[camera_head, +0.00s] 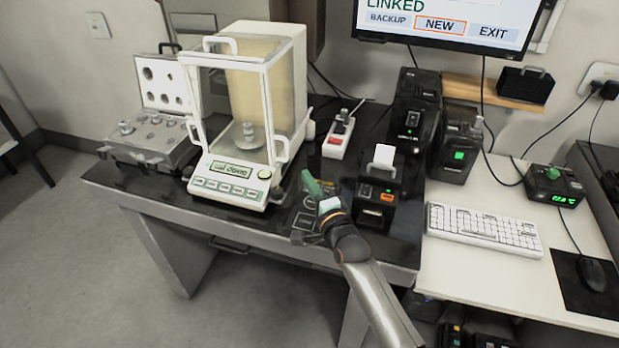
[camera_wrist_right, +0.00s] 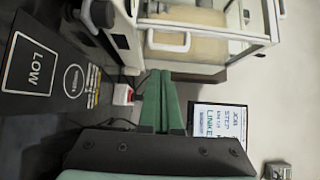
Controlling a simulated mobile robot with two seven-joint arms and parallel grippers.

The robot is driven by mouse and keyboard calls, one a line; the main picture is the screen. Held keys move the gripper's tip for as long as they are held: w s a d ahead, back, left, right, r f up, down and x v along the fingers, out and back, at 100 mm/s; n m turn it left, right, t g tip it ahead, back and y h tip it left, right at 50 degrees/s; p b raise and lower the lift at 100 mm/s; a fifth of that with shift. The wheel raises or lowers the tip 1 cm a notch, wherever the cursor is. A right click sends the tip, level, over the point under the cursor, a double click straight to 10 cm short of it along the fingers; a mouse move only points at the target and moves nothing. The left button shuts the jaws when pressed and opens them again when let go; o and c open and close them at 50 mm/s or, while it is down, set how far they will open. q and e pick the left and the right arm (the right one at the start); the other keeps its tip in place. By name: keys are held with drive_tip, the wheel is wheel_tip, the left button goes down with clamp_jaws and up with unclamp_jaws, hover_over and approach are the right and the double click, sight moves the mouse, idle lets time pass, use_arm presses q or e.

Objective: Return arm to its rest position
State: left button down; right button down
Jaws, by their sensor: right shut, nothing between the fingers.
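My right arm reaches in from the bottom of the head view over the front part of the dark table (camera_head: 270,218). Its gripper (camera_head: 311,182) has green fingers and hovers between the white balance (camera_head: 232,192) and the small black printer (camera_head: 375,206). In the right wrist view the two green fingers (camera_wrist_right: 160,85) lie together, shut and empty. The balance also shows in that view (camera_wrist_right: 180,42). My left gripper is in neither view.
A metal weight stands inside the balance. An open weight case (camera_head: 150,150) stands left of it. A red-and-white power strip (camera_head: 338,142) is behind the gripper. A keyboard (camera_head: 484,228) and mouse (camera_head: 593,273) are on the right desk, below a monitor (camera_head: 445,20).

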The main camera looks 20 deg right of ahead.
drive_tip(key=s+f+n+g, duration=0.1)
drive_tip(key=s+f+n, duration=0.1)
drive_tip(key=s, duration=0.1)
drive_tip(key=s+f+n+g, duration=0.1)
drive_tip(key=s+f+n, duration=0.1)
drive_tip(key=s, duration=0.1)
drive_tip(key=s+f+n+g, duration=0.2)
drive_tip(key=shift+s+d+f+y, duration=0.1)
drive_tip(key=shift+s+d+y, duration=0.1)
drive_tip(key=shift+s+y, duration=0.15)
drive_tip(key=s+d+f+n+g+h, duration=0.15)
drive_tip(key=s+n+g, duration=0.4)
drive_tip(key=s, duration=0.85)
drive_tip(key=s+d+f+n+g+h, duration=0.1)
drive_tip(key=s+d+f+n+g, duration=0.35)
drive_tip(key=s, duration=1.05)
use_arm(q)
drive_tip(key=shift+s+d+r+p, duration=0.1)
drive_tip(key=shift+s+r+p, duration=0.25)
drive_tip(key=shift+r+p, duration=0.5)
use_arm(e)
drive_tip(key=w+a+f+n+t+y, duration=0.2)
drive_tip(key=w+a+f+t, duration=0.2)
drive_tip(key=a+f+t, duration=0.1)
wheel_tip(320, 180, down, 2)
drive_tip(key=shift+w+a+f+n, duration=0.15)
drive_tip(key=shift+w+a+n, duration=0.15)
drive_tip(key=shift+a+n, duration=0.15)
